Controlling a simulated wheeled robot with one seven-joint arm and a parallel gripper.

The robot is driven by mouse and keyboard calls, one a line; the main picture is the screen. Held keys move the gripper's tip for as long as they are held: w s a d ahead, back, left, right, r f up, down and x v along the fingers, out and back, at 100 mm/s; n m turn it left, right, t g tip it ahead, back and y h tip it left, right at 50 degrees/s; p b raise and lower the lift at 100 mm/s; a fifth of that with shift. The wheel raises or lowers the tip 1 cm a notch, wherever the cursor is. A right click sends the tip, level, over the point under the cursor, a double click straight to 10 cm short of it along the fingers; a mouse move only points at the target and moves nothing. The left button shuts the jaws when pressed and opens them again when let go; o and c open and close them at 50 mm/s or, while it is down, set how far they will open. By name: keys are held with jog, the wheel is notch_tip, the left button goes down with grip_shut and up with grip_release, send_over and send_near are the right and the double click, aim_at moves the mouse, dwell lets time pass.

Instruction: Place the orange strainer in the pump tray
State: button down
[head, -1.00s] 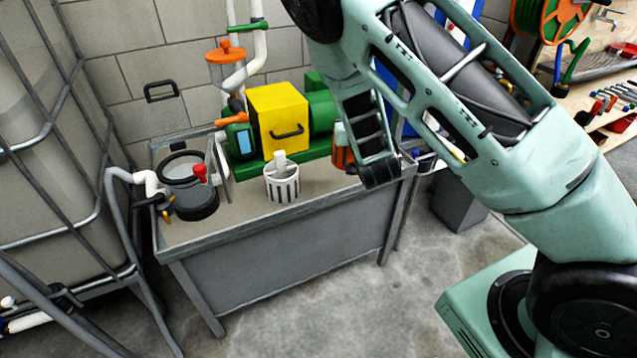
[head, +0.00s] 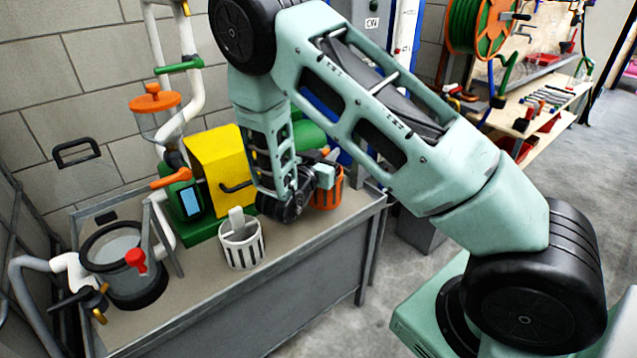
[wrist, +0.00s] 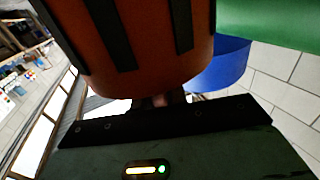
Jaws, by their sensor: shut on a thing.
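The orange strainer (head: 327,194), a slotted cup, is near the right end of the grey rimmed tray (head: 205,292) that bears the pump. My gripper (head: 324,176) is shut on the strainer at its upper part; the fingertips are mostly hidden in the head view. In the wrist view the strainer (wrist: 150,45) fills the top centre, close to the gripper, with dark slots in its side. I cannot tell whether its base touches the tray. The yellow and green pump (head: 214,170) stands left of my wrist.
A white strainer (head: 241,246) stands at the tray's front edge. White pipes (head: 190,65) rise behind the pump. A bin (head: 418,232) stands beyond the tray's right end.

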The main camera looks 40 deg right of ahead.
jog(key=shift+f+b, duration=0.4)
jog(key=shift+f, duration=2.1)
jog(key=shift+f, duration=0.1)
jog(key=c, duration=1.4)
grip_release()
jog(key=shift+r, duration=0.25)
jog(key=v, duration=1.2)
jog(key=shift+p, duration=0.4)
